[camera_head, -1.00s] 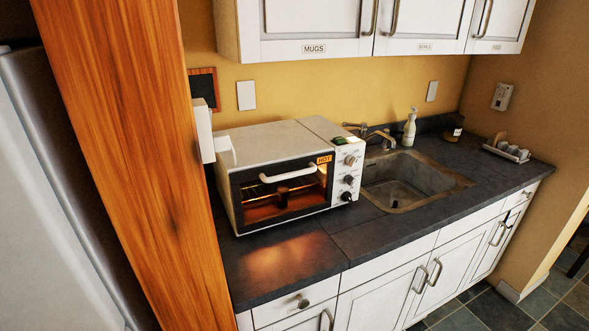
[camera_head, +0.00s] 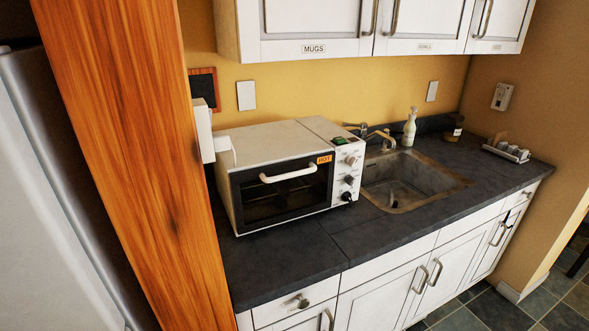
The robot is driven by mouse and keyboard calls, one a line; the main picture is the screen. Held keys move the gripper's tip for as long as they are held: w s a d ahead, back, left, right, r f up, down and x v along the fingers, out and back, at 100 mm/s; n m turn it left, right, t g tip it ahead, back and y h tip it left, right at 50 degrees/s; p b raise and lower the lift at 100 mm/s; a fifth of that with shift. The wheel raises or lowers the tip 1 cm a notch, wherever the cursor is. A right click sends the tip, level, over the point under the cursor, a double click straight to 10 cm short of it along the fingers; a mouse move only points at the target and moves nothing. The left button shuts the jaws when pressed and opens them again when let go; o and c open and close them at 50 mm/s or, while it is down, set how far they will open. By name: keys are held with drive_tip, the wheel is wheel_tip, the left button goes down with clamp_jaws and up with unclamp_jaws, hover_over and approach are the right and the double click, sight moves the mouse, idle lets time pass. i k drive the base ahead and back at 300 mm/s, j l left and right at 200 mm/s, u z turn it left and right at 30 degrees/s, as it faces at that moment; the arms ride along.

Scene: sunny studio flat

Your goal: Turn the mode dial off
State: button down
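A white toaster oven (camera_head: 262,143) stands on the dark counter, its glass door (camera_head: 262,207) shut and its inside dark. An orange HOT label is on the front. Its control strip on the right has a top dial (camera_head: 351,160), a middle dial (camera_head: 349,180) and a black bottom dial (camera_head: 347,197). Their markings are too small to read, so I cannot tell which is the mode dial or where each points. A small green patch shows above the top dial. My gripper is not in view.
A sink (camera_head: 401,184) with a tap and a soap bottle (camera_head: 409,127) lies right of the oven. An orange wooden panel (camera_head: 115,130) with a white fitting (camera_head: 204,130) stands close on the left. Wall cabinets hang above. The counter before the oven (camera_head: 280,265) is clear.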

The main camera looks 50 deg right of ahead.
sight(350, 179)
drive_tip(key=z, duration=1.25)
drive_tip(key=k+l+z, duration=0.1)
drive_tip(key=l, duration=0.2)
drive_tip(key=k+l, duration=0.1)
drive_tip(key=l, duration=0.15)
drive_tip(key=z, duration=0.05)
